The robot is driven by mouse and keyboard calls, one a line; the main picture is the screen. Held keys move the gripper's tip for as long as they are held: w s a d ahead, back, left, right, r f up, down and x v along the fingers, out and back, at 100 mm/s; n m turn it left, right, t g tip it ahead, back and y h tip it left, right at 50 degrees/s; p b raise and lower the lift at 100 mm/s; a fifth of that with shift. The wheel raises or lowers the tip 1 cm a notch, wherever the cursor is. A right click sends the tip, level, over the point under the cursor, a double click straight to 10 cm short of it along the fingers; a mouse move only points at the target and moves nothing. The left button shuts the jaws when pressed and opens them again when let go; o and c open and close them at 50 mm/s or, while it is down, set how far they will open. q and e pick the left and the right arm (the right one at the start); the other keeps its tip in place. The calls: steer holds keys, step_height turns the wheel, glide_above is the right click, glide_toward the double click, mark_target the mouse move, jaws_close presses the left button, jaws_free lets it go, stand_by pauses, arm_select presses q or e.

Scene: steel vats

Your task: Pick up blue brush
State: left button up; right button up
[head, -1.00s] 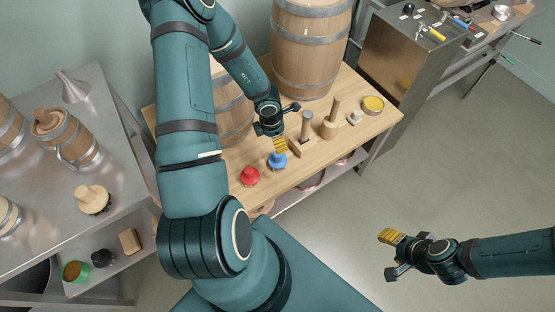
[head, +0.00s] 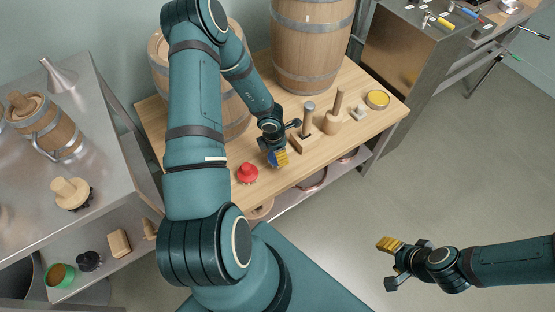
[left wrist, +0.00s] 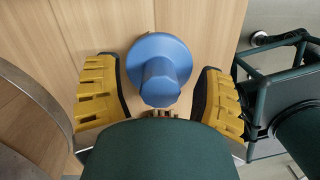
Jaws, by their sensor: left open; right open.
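The blue brush (left wrist: 160,62) stands on the wooden table, seen from above in the left wrist view with its round base and blue handle. In the head view the blue brush (head: 273,158) is mostly hidden by my left gripper (head: 277,155). In the left wrist view my left gripper (left wrist: 160,100) is open, with one yellow finger on each side of the brush and a gap on both sides. My right gripper (head: 388,264) is open and empty, over the floor at lower right.
A red brush (head: 247,173) stands left of my left gripper. Barrels (head: 312,45) stand behind. A steel bench (head: 110,125) with a small barrel (head: 45,125) is at left.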

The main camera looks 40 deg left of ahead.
arm_select(q)
steer(key=shift+f, duration=0.4)
steer(key=shift+r, duration=0.1)
jaws_close()
step_height(320, 180, up, 8)
steer(key=p, duration=0.4)
steer(key=shift+f+p, duration=0.25)
steer(key=shift+p, duration=0.05)
step_height(320, 180, up, 10)
steer(key=p, duration=0.5)
steer(key=shift+r, duration=0.25)
